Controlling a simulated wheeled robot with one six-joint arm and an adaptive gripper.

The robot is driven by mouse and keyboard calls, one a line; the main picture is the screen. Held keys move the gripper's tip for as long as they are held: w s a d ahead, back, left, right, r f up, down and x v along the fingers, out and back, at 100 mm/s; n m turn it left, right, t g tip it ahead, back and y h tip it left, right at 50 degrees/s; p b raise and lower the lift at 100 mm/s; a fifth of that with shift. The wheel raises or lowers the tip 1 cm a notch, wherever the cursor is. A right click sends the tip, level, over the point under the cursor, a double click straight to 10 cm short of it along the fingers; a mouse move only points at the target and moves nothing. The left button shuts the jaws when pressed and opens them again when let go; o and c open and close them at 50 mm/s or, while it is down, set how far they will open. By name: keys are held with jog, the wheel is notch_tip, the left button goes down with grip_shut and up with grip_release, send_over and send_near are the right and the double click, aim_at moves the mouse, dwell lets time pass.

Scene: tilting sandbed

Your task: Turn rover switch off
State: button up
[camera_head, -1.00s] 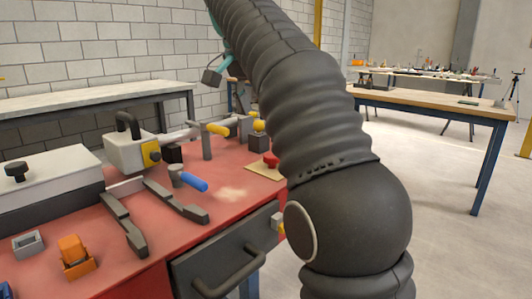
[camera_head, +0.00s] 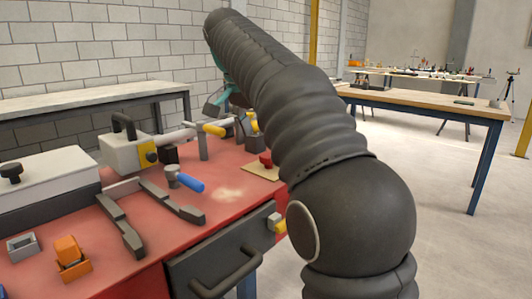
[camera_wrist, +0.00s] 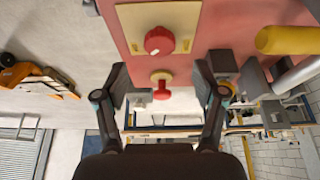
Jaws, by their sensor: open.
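A red round knob (camera_head: 265,159) sits on a beige plate (camera_head: 258,173) near the right edge of the red table. The knob also shows in the wrist view (camera_wrist: 159,40), on its plate (camera_wrist: 130,20). A second, smaller red knob (camera_wrist: 161,80) with a pale yellow base shows below it in the wrist view, between my fingers in the picture. I cannot tell which knob is the rover switch, or its setting. My gripper (camera_wrist: 160,88) is open, its fingers apart and empty. In the head view my gripper (camera_head: 216,104) is partly hidden by my arm, above the table's far side.
The red table (camera_head: 150,255) holds a white box with a black handle (camera_head: 124,150), a blue-handled tool (camera_head: 190,184), dark bars (camera_head: 125,228) and an orange block (camera_head: 71,257). Yellow-ended bars (camera_head: 214,130) stand near my gripper. A drawer handle (camera_head: 225,272) juts from the front.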

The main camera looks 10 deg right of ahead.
aim_at(268, 156)
jog(key=b+x, duration=0.1)
jog(key=x, duration=0.5)
jog(key=shift+d+f, duration=0.1)
jog(key=shift+f, duration=0.25)
jog(key=shift+c, duration=0.3)
jog(key=c, duration=1.1)
